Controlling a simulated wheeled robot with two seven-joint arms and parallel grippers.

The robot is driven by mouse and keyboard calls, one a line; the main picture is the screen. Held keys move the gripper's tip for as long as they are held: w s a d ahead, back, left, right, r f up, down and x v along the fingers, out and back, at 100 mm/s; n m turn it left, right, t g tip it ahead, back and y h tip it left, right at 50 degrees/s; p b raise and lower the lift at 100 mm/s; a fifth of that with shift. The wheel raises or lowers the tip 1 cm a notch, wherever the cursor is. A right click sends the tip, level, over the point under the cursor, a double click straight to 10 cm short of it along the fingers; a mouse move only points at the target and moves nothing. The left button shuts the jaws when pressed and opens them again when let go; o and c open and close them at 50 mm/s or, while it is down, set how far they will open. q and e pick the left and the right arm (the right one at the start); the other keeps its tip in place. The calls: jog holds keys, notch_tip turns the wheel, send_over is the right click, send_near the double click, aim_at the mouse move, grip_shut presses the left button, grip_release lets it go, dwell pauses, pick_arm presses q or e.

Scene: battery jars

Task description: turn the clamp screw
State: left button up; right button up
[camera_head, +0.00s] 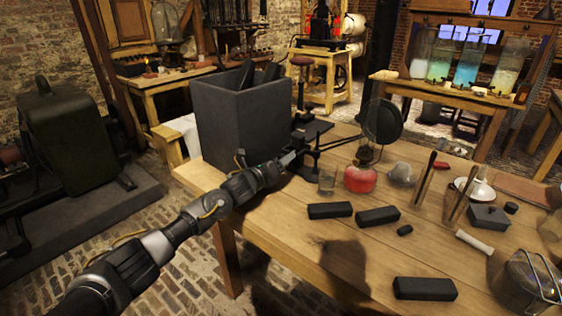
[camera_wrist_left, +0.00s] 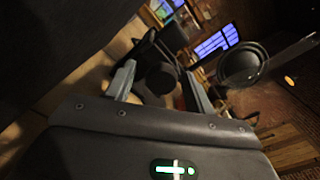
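My left gripper (camera_head: 292,158) reaches over the table from the left, just right of the tall grey box, at a black stand (camera_head: 312,130) with a thin arm and a round dark disc (camera_head: 382,121). In the left wrist view, the two fingers of the gripper (camera_wrist_left: 160,88) are spread apart. A dark round knob (camera_wrist_left: 161,78), which looks like the clamp screw, lies between and beyond them; some gap shows on both sides. Whether a finger touches it I cannot tell. In the head view the gripper hides the knob. My right gripper is not in view.
The tall grey box (camera_head: 238,125) stands close to my left arm. A glass beaker (camera_head: 327,181), a red oil lamp (camera_head: 360,178) and several black blocks (camera_head: 378,215) stand or lie to the right. The front left of the table (camera_head: 285,236) is bare.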

pick_arm(q)
jog(key=v, duration=1)
jog(key=shift+s+a, duration=0.2)
jog(key=shift+s, duration=0.15)
